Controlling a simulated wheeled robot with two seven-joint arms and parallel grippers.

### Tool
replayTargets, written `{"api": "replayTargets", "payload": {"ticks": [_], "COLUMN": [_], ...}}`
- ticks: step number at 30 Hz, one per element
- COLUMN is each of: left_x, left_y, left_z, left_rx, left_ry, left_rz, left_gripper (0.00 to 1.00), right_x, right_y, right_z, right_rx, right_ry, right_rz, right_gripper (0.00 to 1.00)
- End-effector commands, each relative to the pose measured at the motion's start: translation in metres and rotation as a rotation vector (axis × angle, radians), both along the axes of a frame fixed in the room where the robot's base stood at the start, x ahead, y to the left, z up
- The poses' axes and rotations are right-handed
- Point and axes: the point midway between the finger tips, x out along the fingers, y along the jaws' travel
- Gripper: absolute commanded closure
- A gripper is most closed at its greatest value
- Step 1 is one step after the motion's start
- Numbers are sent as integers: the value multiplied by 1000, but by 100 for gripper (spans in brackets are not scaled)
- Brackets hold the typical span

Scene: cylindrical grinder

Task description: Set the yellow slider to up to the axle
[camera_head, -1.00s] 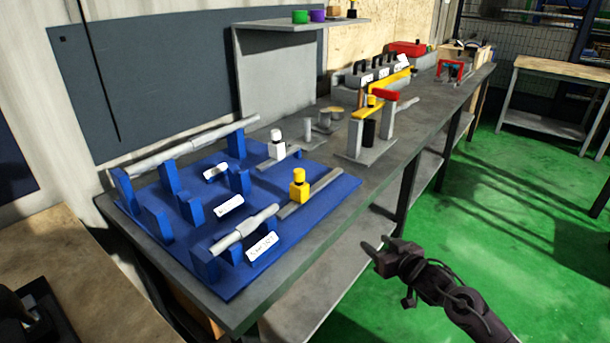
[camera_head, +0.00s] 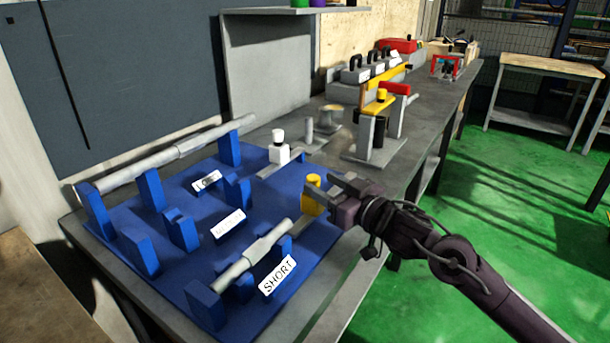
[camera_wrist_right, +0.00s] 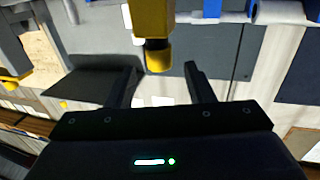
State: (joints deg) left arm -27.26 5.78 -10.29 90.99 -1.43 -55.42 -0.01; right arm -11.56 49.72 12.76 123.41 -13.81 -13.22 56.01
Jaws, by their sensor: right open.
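The short grey axle (camera_head: 254,256) rests across blue supports beside the "SHORT" label. A visible gap separates its end from the slider. My right gripper (camera_head: 341,186) is open just right of the slider. In the right wrist view the slider (camera_wrist_right: 152,22) shows ahead, with its knob between the lines of the open fingers (camera_wrist_right: 157,78). I cannot tell whether they touch it. My left gripper is not in view.
A white slider (camera_head: 279,153) and a long grey axle (camera_head: 165,155) are farther back on the blue board (camera_head: 190,262). A grey stand with yellow and red parts (camera_head: 372,150) is behind my right gripper. The table's front edge runs below my right arm.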

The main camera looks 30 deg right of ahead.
Motion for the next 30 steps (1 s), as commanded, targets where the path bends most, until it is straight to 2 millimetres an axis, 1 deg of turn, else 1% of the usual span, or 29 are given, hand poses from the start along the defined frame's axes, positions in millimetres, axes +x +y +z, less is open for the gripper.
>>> {"api": "replayTargets", "payload": {"ticks": [1,6,13,18,27,30], "left_x": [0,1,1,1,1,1], "left_y": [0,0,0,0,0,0], "left_z": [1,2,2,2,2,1], "left_rx": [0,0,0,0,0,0], "left_ry": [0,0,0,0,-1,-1], "left_rz": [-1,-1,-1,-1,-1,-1], "left_gripper": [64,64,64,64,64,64], "right_x": [7,28,49,56,57,57], "right_y": [1,7,12,15,15,15], "right_z": [2,2,1,0,0,0], "right_rx": [-2,-1,-1,-3,-3,-2], "right_ry": [-4,-3,-1,-1,0,0], "right_rz": [0,-2,-2,-1,-1,-1], "right_gripper": [52,52,52,52,52,65]}}
